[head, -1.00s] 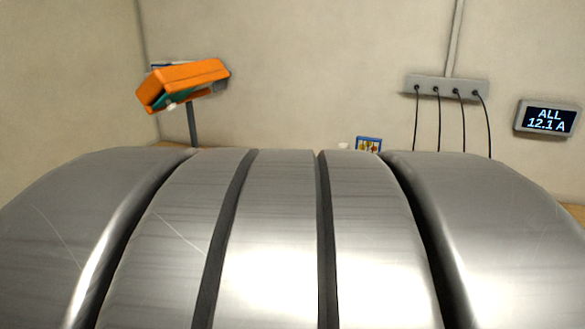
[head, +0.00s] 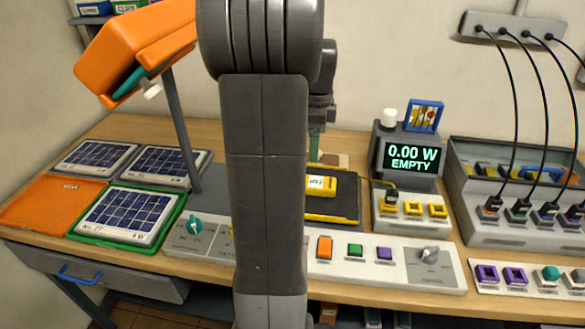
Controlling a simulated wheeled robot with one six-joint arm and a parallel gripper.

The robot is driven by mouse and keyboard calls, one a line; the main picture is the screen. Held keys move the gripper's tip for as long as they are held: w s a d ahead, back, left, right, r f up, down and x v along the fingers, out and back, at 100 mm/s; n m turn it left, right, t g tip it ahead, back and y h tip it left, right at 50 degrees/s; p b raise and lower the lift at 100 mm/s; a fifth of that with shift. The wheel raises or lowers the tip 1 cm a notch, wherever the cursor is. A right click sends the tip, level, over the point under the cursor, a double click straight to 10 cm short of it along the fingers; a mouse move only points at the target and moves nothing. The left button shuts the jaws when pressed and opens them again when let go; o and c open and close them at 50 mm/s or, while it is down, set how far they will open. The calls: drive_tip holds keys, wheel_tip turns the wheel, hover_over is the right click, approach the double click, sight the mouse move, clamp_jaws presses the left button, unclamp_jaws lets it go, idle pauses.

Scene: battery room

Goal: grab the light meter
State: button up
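A small yellow device with a white face reading "5" (head: 319,186), which looks like the light meter, lies on a dark pad (head: 343,213) on the bench. My arm stands upright in the middle of the head view and hides the device's left part. Dark parts of my wrist show beside the arm, above and behind the device. A thin greenish piece below them may belong to my gripper (head: 317,140). Its fingertips are hidden, so I cannot tell whether they are open or how close they are to the device.
Solar panels (head: 128,213) and an orange mat (head: 48,201) lie at left, under an orange lamp (head: 136,45) on a post. A control panel (head: 390,265) runs along the front; a cabled unit (head: 470,215) fills the right.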

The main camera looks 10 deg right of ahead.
hover_over(315, 181)
drive_tip(key=f, duration=0.8)
drive_tip(key=shift+w+a, duration=0.2)
drive_tip(key=shift+a, duration=0.05)
drive_tip(key=shift+s+d+f+p, duration=0.15)
drive_tip(key=shift+f+p, duration=0.1)
drive_tip(key=shift+f, duration=1.15)
drive_tip(key=shift+s+d+f+p, duration=0.1)
drive_tip(key=shift+f+p, duration=0.1)
drive_tip(key=shift+f, duration=1.2)
drive_tip(key=shift+r, duration=0.1)
drive_tip(key=c, duration=1.2)
